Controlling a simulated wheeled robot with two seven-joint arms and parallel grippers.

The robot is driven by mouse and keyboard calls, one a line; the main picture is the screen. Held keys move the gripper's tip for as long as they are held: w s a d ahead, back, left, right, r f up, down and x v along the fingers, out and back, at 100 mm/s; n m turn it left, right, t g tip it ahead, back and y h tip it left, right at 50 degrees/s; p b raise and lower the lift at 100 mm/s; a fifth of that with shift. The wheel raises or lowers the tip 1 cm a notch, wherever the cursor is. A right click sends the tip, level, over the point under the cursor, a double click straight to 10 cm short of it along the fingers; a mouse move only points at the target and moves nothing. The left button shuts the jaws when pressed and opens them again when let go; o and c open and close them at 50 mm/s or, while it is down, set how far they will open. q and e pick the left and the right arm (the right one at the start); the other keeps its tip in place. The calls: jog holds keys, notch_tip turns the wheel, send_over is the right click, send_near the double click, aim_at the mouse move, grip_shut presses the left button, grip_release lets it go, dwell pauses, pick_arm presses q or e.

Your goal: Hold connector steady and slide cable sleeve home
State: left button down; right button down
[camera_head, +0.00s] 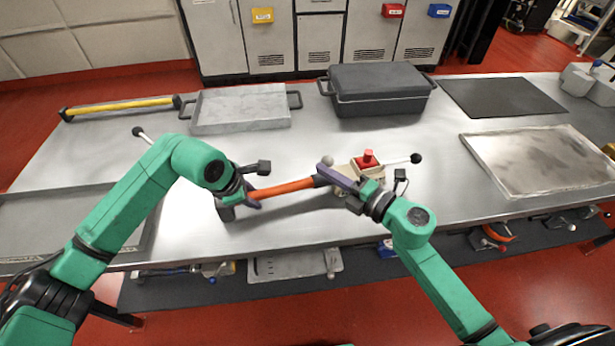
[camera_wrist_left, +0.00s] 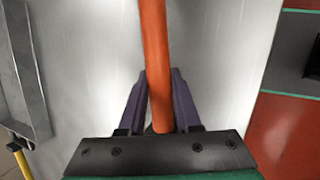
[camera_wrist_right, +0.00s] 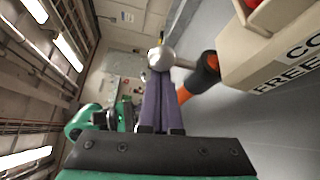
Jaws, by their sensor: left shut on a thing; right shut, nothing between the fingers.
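An orange cable (camera_head: 283,188) runs left to right above the steel table, with a black sleeve (camera_head: 320,181) at its right end. My left gripper (camera_head: 250,200) is shut on the cable near its left part; the cable also shows between the fingers in the left wrist view (camera_wrist_left: 154,75). A beige box (camera_head: 352,171) with a red knob (camera_head: 368,157) stands to the right. My right gripper (camera_head: 324,167) is shut and empty in front of the box. In the right wrist view its fingertips are by a silver ball (camera_wrist_right: 161,58), beside the black sleeve (camera_wrist_right: 207,67). Whether sleeve and box touch is unclear.
A grey tray (camera_head: 240,127) and a dark lidded case (camera_head: 378,103) stand at the back. A black mat (camera_head: 500,96) and a metal tray (camera_head: 485,150) lie at the right. A yellow bar (camera_head: 118,106) lies at the back left. A rod with a black ball sticks out right of the box.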

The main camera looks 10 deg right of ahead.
pick_arm(q)
jog(key=shift+s+a+f, duration=0.1)
jog(key=shift+s+f, duration=0.1)
jog(key=shift+f, duration=0.15)
pick_arm(e)
jog(key=a, duration=0.1)
jog(key=s+a, duration=0.1)
jog(key=a, duration=0.1)
jog(key=shift+s+a+f, duration=0.25)
jog(key=shift+f, duration=0.1)
pick_arm(q)
jog(key=c, duration=0.5)
grip_release()
jog(key=shift+w, duration=0.1)
pick_arm(e)
jog(key=v, duration=0.9)
jog(key=shift+s+d, duration=0.25)
jog(key=shift+s, duration=0.05)
pick_arm(q)
jog(key=shift+r, duration=0.15)
jog(key=v, duration=1.2)
jog(key=shift+w+r, duration=0.1)
jog(key=shift+w, duration=0.15)
pick_arm(e)
jog(key=shift+f, duration=0.1)
